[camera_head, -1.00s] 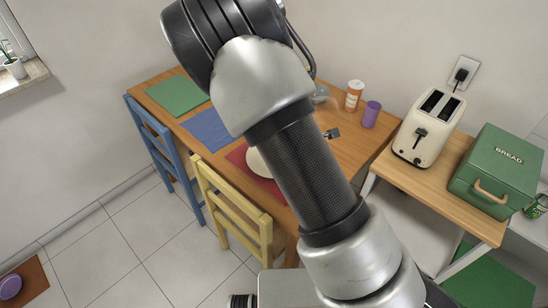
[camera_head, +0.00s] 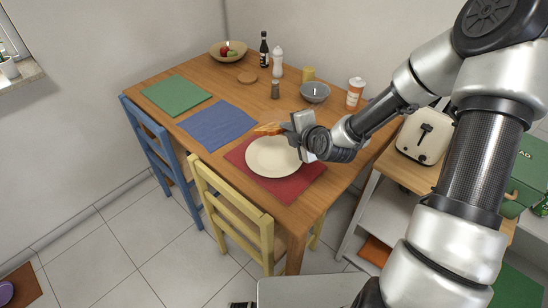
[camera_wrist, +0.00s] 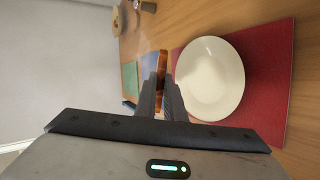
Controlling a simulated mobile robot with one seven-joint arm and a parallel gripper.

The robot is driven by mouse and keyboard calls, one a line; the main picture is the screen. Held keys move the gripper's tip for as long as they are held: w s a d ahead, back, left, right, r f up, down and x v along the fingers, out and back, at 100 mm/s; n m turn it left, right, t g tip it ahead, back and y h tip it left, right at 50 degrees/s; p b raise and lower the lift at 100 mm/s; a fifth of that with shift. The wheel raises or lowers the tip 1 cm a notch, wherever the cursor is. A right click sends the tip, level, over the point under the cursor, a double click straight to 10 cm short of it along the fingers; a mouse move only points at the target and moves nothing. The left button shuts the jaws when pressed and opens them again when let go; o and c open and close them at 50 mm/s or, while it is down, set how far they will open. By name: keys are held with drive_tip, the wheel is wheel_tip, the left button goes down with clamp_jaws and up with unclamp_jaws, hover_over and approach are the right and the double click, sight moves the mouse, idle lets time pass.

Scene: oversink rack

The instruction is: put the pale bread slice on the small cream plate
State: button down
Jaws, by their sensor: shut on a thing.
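The cream plate (camera_head: 272,157) lies empty on the red placemat (camera_head: 312,174); it also shows in the wrist view (camera_wrist: 210,80), right of the fingers. My gripper (camera_head: 287,127) is shut on a bread slice (camera_head: 268,128) with an orange-brown look, browner than pale. In the wrist view the slice (camera_wrist: 162,66) stands edge-on between the fingertips (camera_wrist: 161,84). The slice is beyond the plate's far edge in the head view and left of the plate in the wrist view. It appears to be above the table, apart from the plate; its exact height is hard to tell.
Blue (camera_head: 217,126) and green (camera_head: 176,94) placemats lie to the left. A grey bowl (camera_head: 314,93), pepper mill (camera_head: 275,90) and orange-white bottle (camera_head: 354,93) stand behind. Blue (camera_head: 152,146) and yellow (camera_head: 232,207) chairs line the front edge. The toaster (camera_head: 424,138) is at right.

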drive_tip(key=b, duration=0.6)
hover_over(285, 165)
drive_tip(key=shift+y, duration=0.3)
wheel_tip(285, 165, down, 8)
drive_tip(key=shift+a+r, duration=0.1)
drive_tip(key=shift+f+b, duration=0.7)
drive_tip(key=shift+b, duration=0.05)
drive_tip(key=c, duration=2)
unclamp_jaws()
drive_tip(key=shift+r, duration=0.1)
drive_tip(key=p+v, duration=0.2)
drive_tip(key=v, duration=0.6)
